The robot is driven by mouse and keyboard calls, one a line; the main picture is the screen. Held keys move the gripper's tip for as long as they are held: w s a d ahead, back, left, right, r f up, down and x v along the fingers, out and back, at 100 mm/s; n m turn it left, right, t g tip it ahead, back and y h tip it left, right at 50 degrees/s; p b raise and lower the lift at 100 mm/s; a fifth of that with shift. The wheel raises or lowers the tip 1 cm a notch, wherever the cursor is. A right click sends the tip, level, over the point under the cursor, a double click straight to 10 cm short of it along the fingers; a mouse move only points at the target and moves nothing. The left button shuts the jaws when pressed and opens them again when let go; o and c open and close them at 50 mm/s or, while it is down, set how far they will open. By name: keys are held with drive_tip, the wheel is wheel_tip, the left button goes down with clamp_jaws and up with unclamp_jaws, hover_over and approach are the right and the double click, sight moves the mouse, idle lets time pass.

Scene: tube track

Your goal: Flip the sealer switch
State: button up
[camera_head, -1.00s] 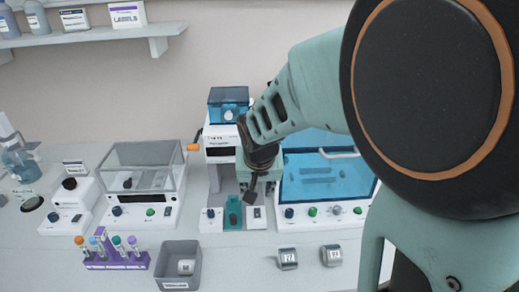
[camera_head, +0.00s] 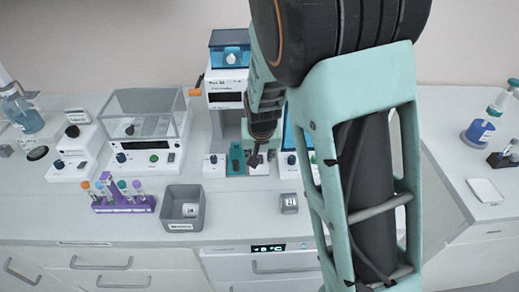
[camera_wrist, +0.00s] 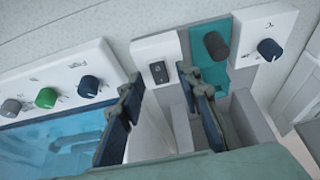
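The sealer (camera_head: 226,88) is the white machine with a blue-windowed top and an orange side handle in the head view. Its small black rocker switch (camera_wrist: 158,72) sits on a white front block (camera_wrist: 163,48) in the wrist view. That block also carries my gripper's shadowed surroundings in the head view, where my gripper (camera_head: 255,158) covers the switch. In the wrist view my gripper (camera_wrist: 160,78) has its two dark blue fingers apart, with nothing between them. The switch appears between and just beyond the fingertips; I cannot tell whether they touch it.
A dark blue knob (camera_wrist: 268,48) and a teal slide with a dark grip (camera_wrist: 214,46) are beside the switch. A blue-lidded machine (camera_wrist: 40,150) stands close on the other side. A grey bin (camera_head: 183,208) and a tube rack (camera_head: 124,202) stand on the counter in front.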

drive_tip(key=shift+w+f, duration=0.1)
drive_tip(key=shift+f, duration=0.05)
clamp_jaws()
drive_tip(key=shift+w, duration=0.1)
drive_tip(key=shift+w+r+g+p, duration=0.25)
drive_tip(key=shift+g+p, duration=0.65)
drive_tip(key=shift+g, duration=0.1)
drive_tip(key=shift+w+f+g+p, duration=0.1)
drive_tip(key=shift+w+g+p, duration=0.05)
drive_tip(key=shift+g+p, duration=0.6)
